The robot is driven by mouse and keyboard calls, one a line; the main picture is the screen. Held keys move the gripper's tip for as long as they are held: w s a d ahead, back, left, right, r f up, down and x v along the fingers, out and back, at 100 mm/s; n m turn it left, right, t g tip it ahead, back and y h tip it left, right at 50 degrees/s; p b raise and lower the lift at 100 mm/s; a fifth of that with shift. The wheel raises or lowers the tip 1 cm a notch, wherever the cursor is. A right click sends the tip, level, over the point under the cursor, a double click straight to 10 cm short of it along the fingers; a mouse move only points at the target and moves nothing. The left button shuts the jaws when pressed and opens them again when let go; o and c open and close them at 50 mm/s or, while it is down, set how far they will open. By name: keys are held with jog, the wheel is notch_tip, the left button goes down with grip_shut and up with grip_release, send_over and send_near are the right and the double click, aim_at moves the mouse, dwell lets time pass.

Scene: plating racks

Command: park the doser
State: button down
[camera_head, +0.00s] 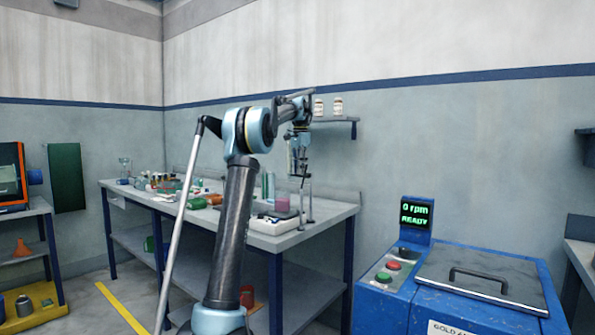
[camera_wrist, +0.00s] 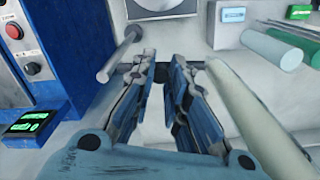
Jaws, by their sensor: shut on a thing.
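My gripper (camera_wrist: 165,75) reaches down over the table's right end, and its blue fingers are closed on a dark crosspiece in the wrist view. A long cream cylinder (camera_wrist: 248,112) runs close along the right finger. It appears to be the doser, with the crosspiece part of it, but the join is unclear. A grey rod (camera_wrist: 118,55) stands just left of the fingertips. In the head view my gripper (camera_head: 301,165) is above slim upright rods (camera_head: 309,200) near the table's right end. The held thing is too small to make out there.
In the wrist view a blue panel (camera_wrist: 55,40) with buttons is at the left, and pale cylinders (camera_wrist: 270,48) lie upper right. A pink-filled beaker (camera_head: 282,203) and a white device (camera_head: 273,224) stand on the table (camera_head: 335,208). A wall shelf (camera_head: 335,120) holds jars.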

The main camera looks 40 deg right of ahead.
jog(key=c, duration=1.5)
grip_release()
jog(key=shift+w, duration=0.35)
jog(key=shift+c, duration=0.2)
jog(key=shift+s, duration=0.1)
notch_tip(320, 180, up, 12)
jog(key=shift+f, duration=0.1)
